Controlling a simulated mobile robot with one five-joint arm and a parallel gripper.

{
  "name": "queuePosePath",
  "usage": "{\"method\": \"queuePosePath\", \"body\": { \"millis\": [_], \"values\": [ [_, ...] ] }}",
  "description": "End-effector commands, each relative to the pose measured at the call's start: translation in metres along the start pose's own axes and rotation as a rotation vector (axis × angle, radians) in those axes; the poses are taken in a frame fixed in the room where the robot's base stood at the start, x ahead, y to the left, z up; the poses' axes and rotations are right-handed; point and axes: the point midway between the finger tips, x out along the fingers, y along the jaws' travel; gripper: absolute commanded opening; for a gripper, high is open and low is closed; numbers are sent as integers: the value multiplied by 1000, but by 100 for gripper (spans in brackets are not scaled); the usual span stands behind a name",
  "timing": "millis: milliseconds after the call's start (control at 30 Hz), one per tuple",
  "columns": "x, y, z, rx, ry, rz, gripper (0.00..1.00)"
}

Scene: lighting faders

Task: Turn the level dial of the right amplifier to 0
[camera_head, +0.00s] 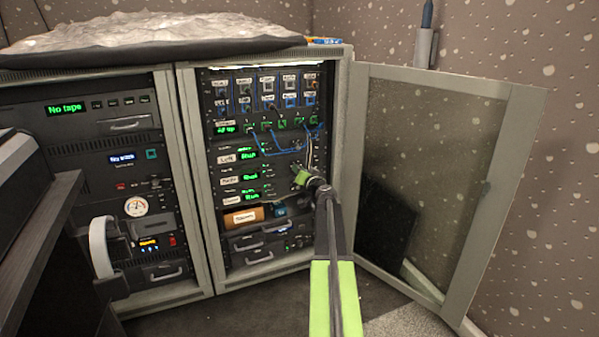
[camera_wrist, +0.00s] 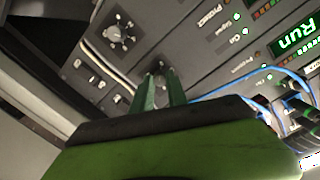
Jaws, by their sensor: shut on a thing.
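Several amplifier units with green displays are stacked in the right rack, one labelled "Left" (camera_head: 229,156) and another, lower one with a blurred label (camera_head: 230,179). I cannot surely read which is the right amplifier. My gripper (camera_head: 300,176) reaches to the right end of these panels. In the wrist view, the green fingers of my gripper (camera_wrist: 159,86) are closed around a small dark dial (camera_wrist: 156,67), mostly hidden between the tips. Its scale and pointer are not readable. Another round dial (camera_wrist: 121,33) with marks around it sits free on the neighbouring panel.
A green "Run" display (camera_wrist: 296,36) is at the right of the wrist view. Blue cables (camera_head: 268,150) hang over the upper panels, and pale cables run close by my fingers. An open glass door (camera_head: 430,180) stands to the right of my arm.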

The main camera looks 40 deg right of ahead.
Motion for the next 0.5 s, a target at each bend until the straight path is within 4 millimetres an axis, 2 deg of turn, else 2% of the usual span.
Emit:
{"method": "queuePosePath", "body": {
  "millis": [433, 467, 500],
  "values": [
    [0, -4, 2, -9, -5, -7, 0],
    [0, -3, 2, -9, -5, -7, 21],
    [0, -3, 2, -9, -5, -6, 26]
  ]
}}
